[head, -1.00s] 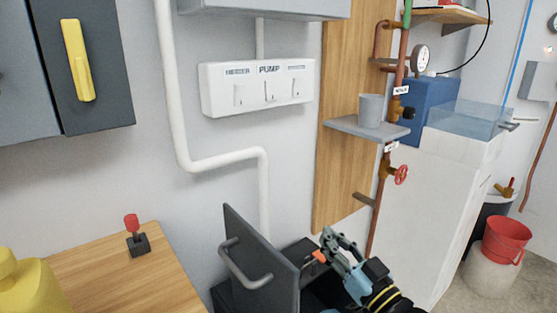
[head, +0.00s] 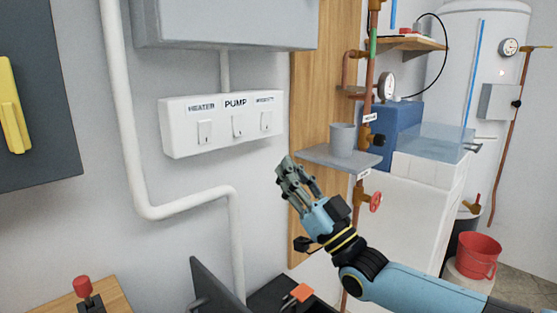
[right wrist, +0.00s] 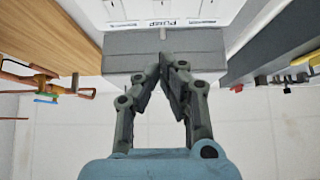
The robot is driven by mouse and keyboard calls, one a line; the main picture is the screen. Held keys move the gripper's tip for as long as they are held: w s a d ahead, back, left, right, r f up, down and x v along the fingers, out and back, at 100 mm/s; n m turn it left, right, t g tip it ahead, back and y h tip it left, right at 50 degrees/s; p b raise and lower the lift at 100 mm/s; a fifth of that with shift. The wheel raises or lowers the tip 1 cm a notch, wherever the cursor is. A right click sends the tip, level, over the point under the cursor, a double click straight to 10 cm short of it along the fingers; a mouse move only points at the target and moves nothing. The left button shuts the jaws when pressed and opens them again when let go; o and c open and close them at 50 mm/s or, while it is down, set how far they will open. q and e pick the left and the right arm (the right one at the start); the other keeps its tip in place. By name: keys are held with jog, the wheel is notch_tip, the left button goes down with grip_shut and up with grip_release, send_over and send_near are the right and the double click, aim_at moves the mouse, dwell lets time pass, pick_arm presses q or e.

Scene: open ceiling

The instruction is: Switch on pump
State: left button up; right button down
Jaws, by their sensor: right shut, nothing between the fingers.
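The white switch panel (head: 172,145) is on the wall, with three rocker switches labelled HEATER, PUMP and a third label too small to read. The pump switch (head: 237,126) is the middle one; I cannot tell its on or off state. My right gripper (head: 284,168) is below and right of the panel, apart from it, fingers pointing up and left, shut and empty. In the right wrist view the gripper (right wrist: 163,62) has its fingertips together, and the panel (right wrist: 165,22) shows upside down at the top edge. My left gripper is not in view.
A grey box (head: 235,25) hangs above the panel. A white pipe (head: 120,110) runs down the left. A grey shelf (head: 315,156) with a grey cup (head: 342,139) is right of my gripper. An open dark box with an orange piece (head: 302,292) is below.

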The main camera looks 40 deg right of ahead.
aim_at(241, 121)
jog(key=w+r, duration=0.1)
jog(key=w, duration=0.2)
jog(key=w+r, duration=0.2)
jog(key=w, duration=0.2)
jog(key=w+r, duration=0.1)
jog(key=w, duration=0.2)
jog(key=shift+w+a+r, duration=0.3)
jog(key=shift+a, duration=0.1)
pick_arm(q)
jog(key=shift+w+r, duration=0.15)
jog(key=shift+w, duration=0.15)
pick_arm(e)
jog(key=b, duration=0.2)
jog(key=shift+w+f+t+b, duration=0.35)
jog(key=shift+f+t+b, duration=0.05)
jog(key=shift+r, duration=0.2)
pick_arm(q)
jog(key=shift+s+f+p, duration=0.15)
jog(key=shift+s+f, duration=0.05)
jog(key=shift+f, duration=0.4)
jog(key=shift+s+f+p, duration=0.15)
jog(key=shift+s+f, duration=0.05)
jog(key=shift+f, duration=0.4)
pick_arm(e)
jog(key=shift+s+r+y, duration=0.1)
jog(key=shift+y, duration=0.2)
